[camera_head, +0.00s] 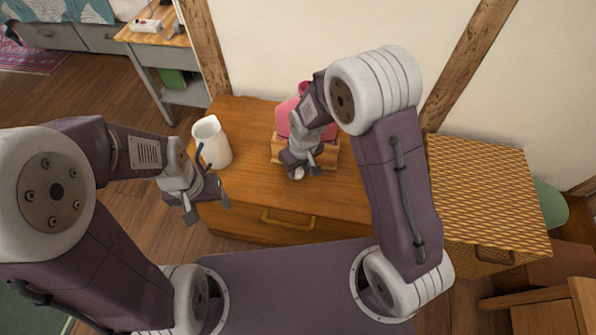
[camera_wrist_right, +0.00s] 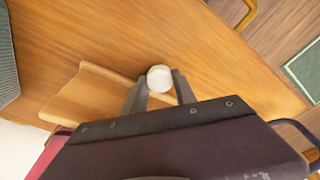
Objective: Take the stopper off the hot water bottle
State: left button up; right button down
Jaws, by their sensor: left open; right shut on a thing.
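The pink hot water bottle (camera_head: 284,120) rests in a wooden stand (camera_head: 331,156) on the dresser, partly hidden behind my right arm. In the right wrist view a bit of the pink bottle (camera_wrist_right: 47,158) shows at the lower left, as does the stand (camera_wrist_right: 85,98). My right gripper (camera_head: 302,170) is shut on the round white stopper (camera_wrist_right: 159,78), which sits between its fingertips in front of the stand. The stopper appears apart from the bottle, but the bottle's neck is hidden. My left gripper (camera_head: 207,209) is open and empty, off the dresser's left front side.
A white jug (camera_head: 212,140) stands on the dresser (camera_head: 343,197), left of the stand. The dresser top before the stand is mostly clear. A wicker-topped cabinet (camera_head: 490,190) is at the right. A desk (camera_head: 155,38) stands at the back left.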

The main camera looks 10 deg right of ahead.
jog(key=shift+f, duration=0.25)
jog(key=c, duration=1)
grip_release()
